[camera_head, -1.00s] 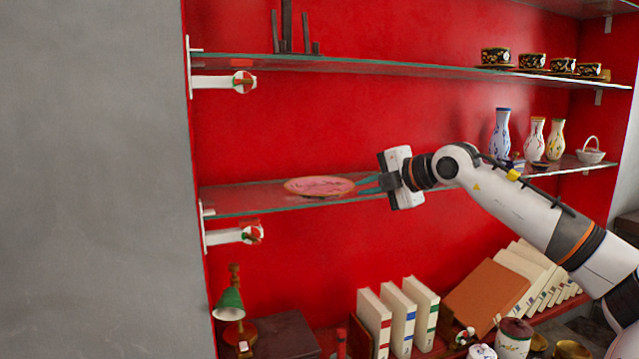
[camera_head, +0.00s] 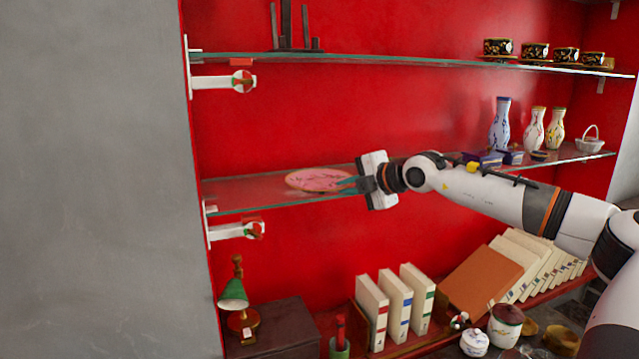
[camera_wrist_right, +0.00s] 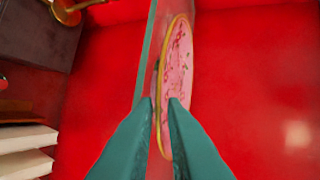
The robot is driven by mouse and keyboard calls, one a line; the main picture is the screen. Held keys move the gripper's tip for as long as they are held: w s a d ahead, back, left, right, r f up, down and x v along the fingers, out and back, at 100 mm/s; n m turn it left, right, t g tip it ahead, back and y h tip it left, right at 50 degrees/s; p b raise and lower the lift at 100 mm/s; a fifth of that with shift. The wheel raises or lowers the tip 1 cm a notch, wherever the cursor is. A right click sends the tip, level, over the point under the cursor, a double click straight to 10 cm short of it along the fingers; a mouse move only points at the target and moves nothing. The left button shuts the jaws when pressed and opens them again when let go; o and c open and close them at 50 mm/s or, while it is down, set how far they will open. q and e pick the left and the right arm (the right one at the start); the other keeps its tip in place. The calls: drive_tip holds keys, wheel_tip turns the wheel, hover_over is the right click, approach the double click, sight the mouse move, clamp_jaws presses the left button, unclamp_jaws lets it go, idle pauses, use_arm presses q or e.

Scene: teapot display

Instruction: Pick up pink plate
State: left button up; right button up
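The pink plate (camera_head: 318,181), with a gold rim, is on the middle glass shelf (camera_head: 240,197) in the head view. It looks slightly tilted, its near right edge at my right gripper (camera_head: 349,184). In the right wrist view the plate (camera_wrist_right: 178,70) runs between the two teal fingertips of my right gripper (camera_wrist_right: 163,104). The fingertips lie on either side of its rim, with a gap between them. Whether they press on the rim is unclear. My left gripper is not in view.
Vases (camera_head: 500,124) and a white basket (camera_head: 589,141) stand at the right of the same shelf. Black cups (camera_head: 535,50) are on the upper shelf. Below are books (camera_head: 398,302) and a green lamp (camera_head: 234,290). A grey wall (camera_head: 90,180) bounds the left.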

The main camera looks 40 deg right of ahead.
clamp_jaws()
